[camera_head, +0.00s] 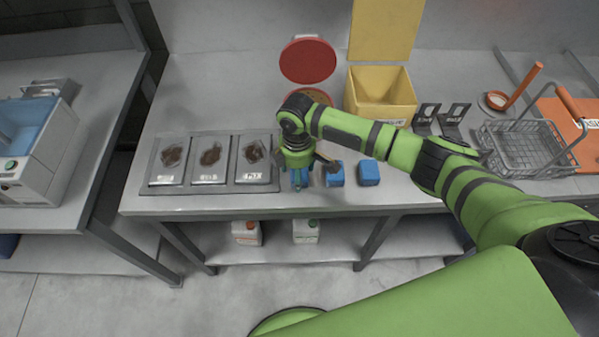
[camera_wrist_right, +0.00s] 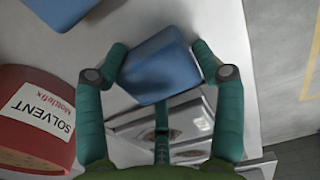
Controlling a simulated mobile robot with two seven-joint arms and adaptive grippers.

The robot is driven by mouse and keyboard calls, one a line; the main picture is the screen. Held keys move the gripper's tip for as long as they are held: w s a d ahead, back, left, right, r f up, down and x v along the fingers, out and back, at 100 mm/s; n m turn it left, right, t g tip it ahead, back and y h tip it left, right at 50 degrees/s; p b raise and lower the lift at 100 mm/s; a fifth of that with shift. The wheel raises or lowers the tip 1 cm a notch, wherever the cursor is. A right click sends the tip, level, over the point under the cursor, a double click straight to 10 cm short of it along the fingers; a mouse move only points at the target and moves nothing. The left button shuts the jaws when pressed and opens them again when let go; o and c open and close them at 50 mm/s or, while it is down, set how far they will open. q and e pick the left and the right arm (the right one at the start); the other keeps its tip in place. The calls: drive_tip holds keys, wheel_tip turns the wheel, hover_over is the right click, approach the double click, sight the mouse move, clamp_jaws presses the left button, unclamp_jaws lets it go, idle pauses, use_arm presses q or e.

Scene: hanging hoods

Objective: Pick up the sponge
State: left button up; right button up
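Several blue sponges lie near the front edge of the metal table. One sponge (camera_wrist_right: 162,68) is between the spread fingers of my right gripper (camera_wrist_right: 160,72) in the right wrist view. The fingertips are close to its sides, and firm contact cannot be made out. In the head view, my right gripper (camera_head: 299,178) points down at the front edge, and its fingers mostly hide this sponge. A second sponge (camera_head: 335,175) lies just to its right, with a third sponge (camera_head: 369,173) further right. My left gripper is out of view.
A tray with dark-filled compartments (camera_head: 210,189) sits left of my right gripper. A red solvent container (camera_wrist_right: 35,115) stands close by in the wrist view. Behind my arm is a yellow open bin (camera_head: 381,110); a wire basket (camera_head: 525,155) is at right.

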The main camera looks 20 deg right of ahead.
drive_tip(key=shift+c, duration=1.3)
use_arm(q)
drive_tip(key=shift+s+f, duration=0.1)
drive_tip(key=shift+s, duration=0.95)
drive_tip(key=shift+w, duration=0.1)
use_arm(e)
drive_tip(key=shift+r, duration=0.1)
drive_tip(key=shift+r, duration=0.25)
wheel_tip(320, 180, up, 4)
drive_tip(key=shift+s+d+f+b, duration=0.15)
drive_tip(key=shift+f+b, duration=0.05)
drive_tip(key=shift+b, duration=0.55)
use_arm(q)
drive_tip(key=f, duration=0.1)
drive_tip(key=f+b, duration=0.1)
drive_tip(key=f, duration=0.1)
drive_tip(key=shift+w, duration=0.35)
use_arm(e)
drive_tip(key=s+d+r, duration=0.5)
drive_tip(key=s+r, duration=0.1)
drive_tip(key=s, duration=0.4)
drive_tip(key=shift+r, duration=0.4)
drive_tip(key=shift+d, duration=0.1)
